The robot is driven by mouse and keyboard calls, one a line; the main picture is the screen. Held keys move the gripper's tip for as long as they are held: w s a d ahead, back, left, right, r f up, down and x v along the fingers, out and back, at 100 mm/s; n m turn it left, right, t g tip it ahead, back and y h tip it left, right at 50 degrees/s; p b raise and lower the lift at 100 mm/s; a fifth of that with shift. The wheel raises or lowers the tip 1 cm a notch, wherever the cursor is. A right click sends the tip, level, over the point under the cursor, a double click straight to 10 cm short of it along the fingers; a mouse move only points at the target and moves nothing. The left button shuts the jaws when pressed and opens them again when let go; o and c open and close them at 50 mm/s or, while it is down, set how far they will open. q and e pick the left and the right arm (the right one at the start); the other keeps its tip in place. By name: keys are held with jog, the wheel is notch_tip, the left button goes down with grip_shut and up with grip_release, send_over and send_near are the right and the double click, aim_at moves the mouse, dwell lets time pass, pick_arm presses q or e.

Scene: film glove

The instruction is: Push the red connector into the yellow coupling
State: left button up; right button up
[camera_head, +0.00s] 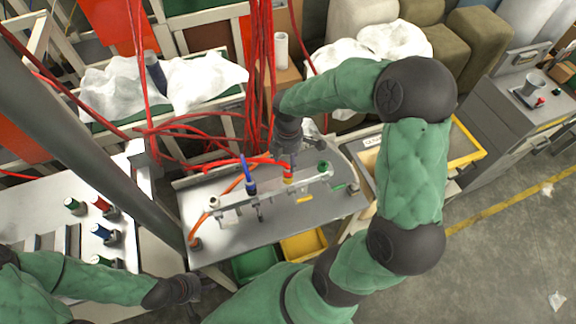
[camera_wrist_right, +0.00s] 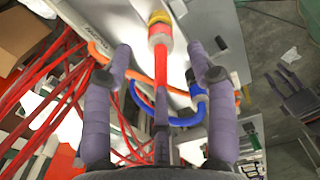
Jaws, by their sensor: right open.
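The red connector (camera_wrist_right: 160,40) shows in the right wrist view, with its red hose running down between my right fingers. It is in line with the yellow coupling (camera_wrist_right: 159,17) and appears to meet it; how deep it sits I cannot tell. In the head view the yellow coupling (camera_head: 288,180) is on the rail of the grey panel, just below my right gripper (camera_head: 288,157). My right gripper is open, with a finger on either side of the hose (camera_wrist_right: 161,100). My left gripper (camera_head: 193,290) is empty near the panel's lower left and looks open in the right wrist view (camera_wrist_right: 293,88).
The grey panel (camera_head: 230,235) also carries a blue connector (camera_head: 250,186) and a green one (camera_head: 323,168). Red hoses (camera_head: 262,70) hang behind it. Green (camera_head: 255,263) and yellow (camera_head: 304,245) bins are at its front edge. Several loose connectors stand on the left table (camera_head: 30,205).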

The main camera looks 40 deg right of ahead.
aim_at(288, 168)
notch_tip(288, 168, up, 5)
jog(key=shift+f, duration=0.15)
dwell(0.7)
